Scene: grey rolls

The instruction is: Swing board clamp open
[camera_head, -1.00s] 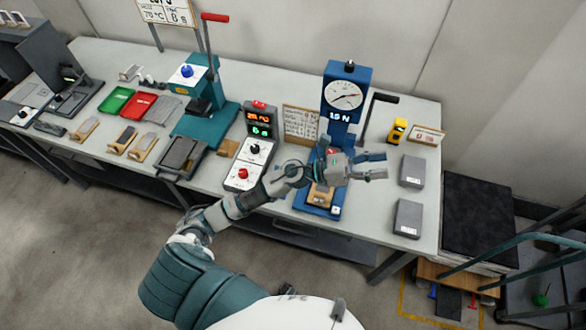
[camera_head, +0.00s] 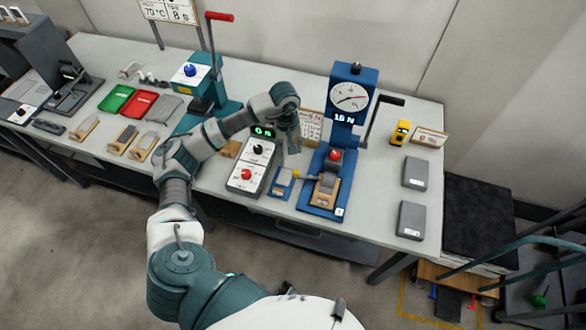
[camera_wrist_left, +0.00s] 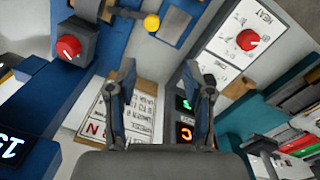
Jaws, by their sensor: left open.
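The blue force tester (camera_head: 343,115) with a round dial stands at the right of the bench. Its base (camera_head: 312,200) carries a red knob (camera_head: 334,155) and a tan and grey board fixture (camera_head: 325,190). A yellow ball (camera_head: 297,174) on a short rod sticks out left of the fixture, beside a small blue block (camera_head: 283,182). The wrist view shows the yellow ball (camera_wrist_left: 151,22) and red knob (camera_wrist_left: 68,47) at upper left. My left gripper (camera_head: 293,148) points down, open and empty, above and behind the yellow ball, apart from it. My right gripper is not in view.
A control box (camera_head: 250,168) with red and black knobs stands left of the tester. A printed sign (camera_head: 311,126) stands behind, close to my gripper. The tester's black-handled lever (camera_head: 380,110) rises at right. Two grey boxes (camera_head: 415,173) lie further right, with clear bench between.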

